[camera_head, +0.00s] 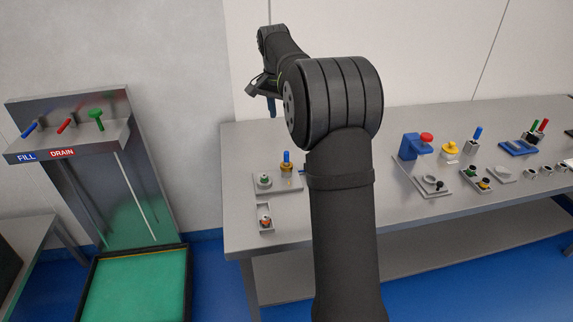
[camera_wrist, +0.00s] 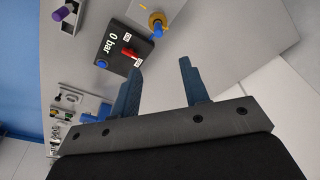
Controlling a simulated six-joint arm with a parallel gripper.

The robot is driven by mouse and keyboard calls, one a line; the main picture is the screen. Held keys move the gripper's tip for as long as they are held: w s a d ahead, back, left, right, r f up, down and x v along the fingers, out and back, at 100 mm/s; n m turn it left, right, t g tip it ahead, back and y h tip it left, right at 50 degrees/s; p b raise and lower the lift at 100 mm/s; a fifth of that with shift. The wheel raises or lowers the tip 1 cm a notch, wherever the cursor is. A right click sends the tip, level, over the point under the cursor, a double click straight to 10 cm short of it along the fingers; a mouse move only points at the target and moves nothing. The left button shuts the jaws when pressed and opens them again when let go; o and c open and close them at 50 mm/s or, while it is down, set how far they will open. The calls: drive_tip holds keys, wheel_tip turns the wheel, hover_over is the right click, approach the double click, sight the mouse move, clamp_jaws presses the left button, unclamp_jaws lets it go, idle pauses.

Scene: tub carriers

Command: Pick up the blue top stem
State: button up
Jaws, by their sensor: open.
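A blue-topped stem (camera_head: 287,157) stands upright on a brass-coloured base near the left end of the bench in the head view. In the wrist view, a blue top in a yellow ring (camera_wrist: 157,24) shows at the top, beyond the fingers, and looks like the same piece. Another blue-topped stem (camera_head: 477,133) stands farther right on the bench, so I cannot tell for sure which one is named. My gripper (camera_head: 271,106) is above the bench's back left, behind and above the near blue stem. Its two fingers (camera_wrist: 160,82) are apart and empty.
A black "0 bar" box (camera_wrist: 128,48) with a red lever is beside the ringed piece. A grey plate with a green-topped part (camera_head: 264,180) and a small tray (camera_head: 265,222) lie at the bench's left. My arm hides the bench's middle. A fill/drain panel (camera_head: 70,140) stands left.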

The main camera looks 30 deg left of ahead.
sight(286, 152)
drive_tip(key=f, duration=0.5)
drive_tip(key=w+f, duration=0.1)
drive_tip(key=f, duration=0.5)
drive_tip(key=w+f, duration=0.1)
drive_tip(key=f, duration=0.5)
drive_tip(key=shift+w, duration=0.25)
drive_tip(key=shift+c, duration=0.4)
drive_tip(key=shift+r, duration=0.1)
clamp_jaws()
